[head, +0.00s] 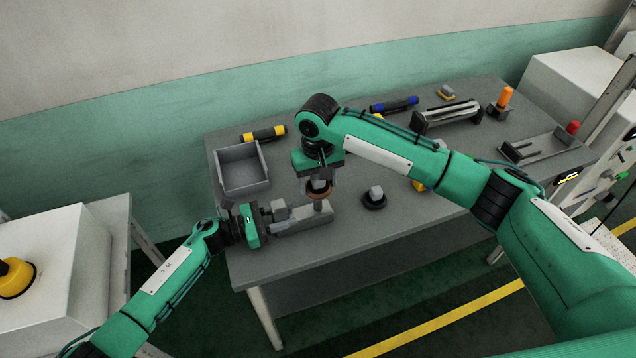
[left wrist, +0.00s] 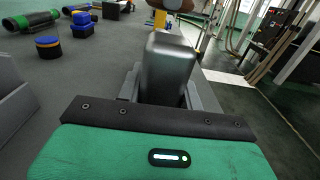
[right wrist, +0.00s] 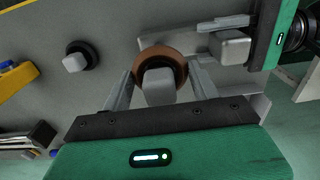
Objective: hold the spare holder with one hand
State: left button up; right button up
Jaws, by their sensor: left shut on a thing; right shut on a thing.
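A long grey holder (head: 308,228) lies on the table near its front left; I take it for the spare holder. My left gripper (head: 274,214) is shut on the holder's upright grey block, which shows in the left wrist view (left wrist: 168,68) and the right wrist view (right wrist: 230,46). My right gripper (head: 320,182) points down over the holder's other end. It is shut on a grey block (right wrist: 158,86) with a brown ring (right wrist: 162,56) around it. The ring also shows in the head view (head: 318,192). Whether ring and holder touch is unclear.
A grey tray (head: 242,168) stands at the table's back left, with a yellow-and-black cylinder (head: 264,134) behind it. A dark round base with a grey block (head: 375,196) stands right of my right gripper. A blue-and-black cylinder (head: 394,104) lies at the back.

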pick_arm(q)
jog(key=o, duration=1.1)
jog(key=shift+c, duration=0.2)
jog(key=shift+a, duration=0.1)
